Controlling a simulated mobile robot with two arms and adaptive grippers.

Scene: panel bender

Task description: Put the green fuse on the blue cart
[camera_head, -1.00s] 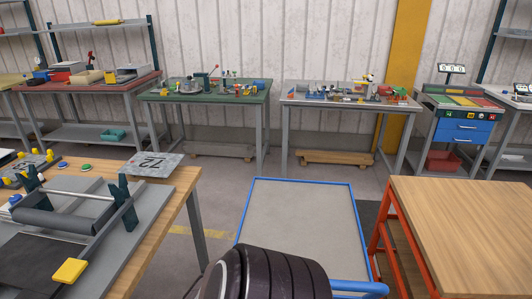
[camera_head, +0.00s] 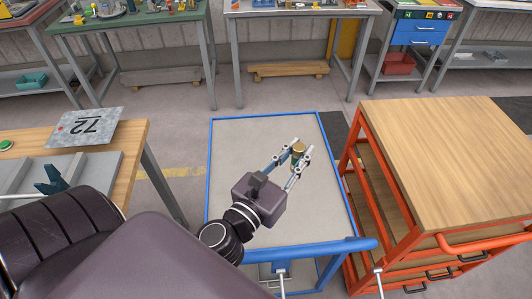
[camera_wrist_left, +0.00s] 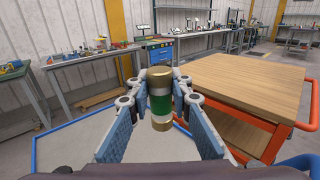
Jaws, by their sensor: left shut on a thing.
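The green fuse shows in the left wrist view (camera_wrist_left: 160,100) as an upright cylinder with brass ends and a green and pale middle. My left gripper (camera_wrist_left: 160,112) is shut on it, one finger on each side. In the head view the left gripper (camera_head: 294,160) holds the fuse (camera_head: 298,150) over the blue cart (camera_head: 240,140), above the right part of its top. The cart has a bare grey top and a blue rim. I cannot tell how high the fuse is above the top. My right gripper is not in view.
A red-framed cart with a wooden top (camera_head: 450,150) stands close on the right. A wooden workbench (camera_head: 125,160) with a metal plate marked 72 (camera_head: 88,128) is on the left. Workbenches line the wall behind. The cart's top is otherwise clear.

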